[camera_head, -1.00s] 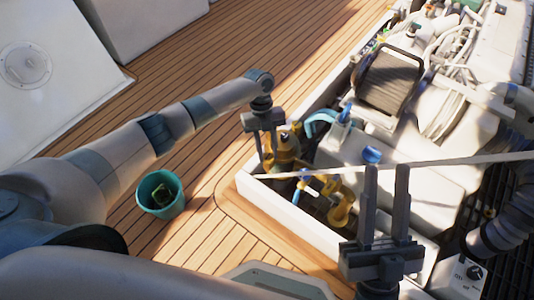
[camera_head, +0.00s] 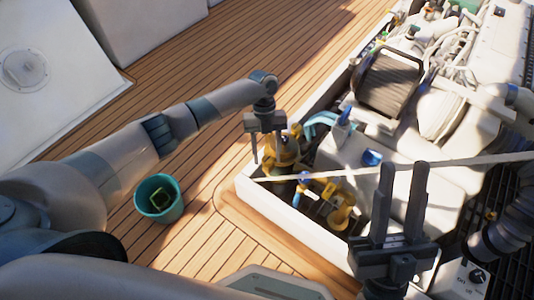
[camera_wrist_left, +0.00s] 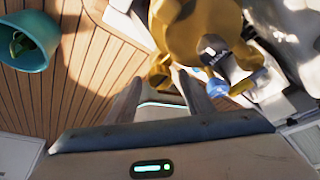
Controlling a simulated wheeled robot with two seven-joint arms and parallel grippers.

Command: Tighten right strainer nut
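A yellow strainer (camera_head: 286,151) stands in the hatch's near left corner. In the left wrist view the yellow strainer body (camera_wrist_left: 200,28) is at the top, with rounded lobes toward my fingers. Which part is the nut I cannot tell. My left gripper (camera_head: 267,158) points down at the strainer's left side. In its wrist view my left gripper (camera_wrist_left: 160,95) has its fingers apart with nothing between them. A second yellow fitting (camera_head: 341,208) lies to the right, lower in the hatch. My right gripper (camera_head: 403,166) points up, its fingers apart and empty, in front of the hatch.
The white hatch rim (camera_head: 285,221) runs around the strainers. A blue-handled valve (camera_wrist_left: 246,84) is beside the strainer in the wrist view. A teal bucket (camera_head: 159,199) with something green inside stands on the wooden deck. The engine (camera_head: 450,80) fills the upper right. A pale bar (camera_head: 440,162) crosses the hatch.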

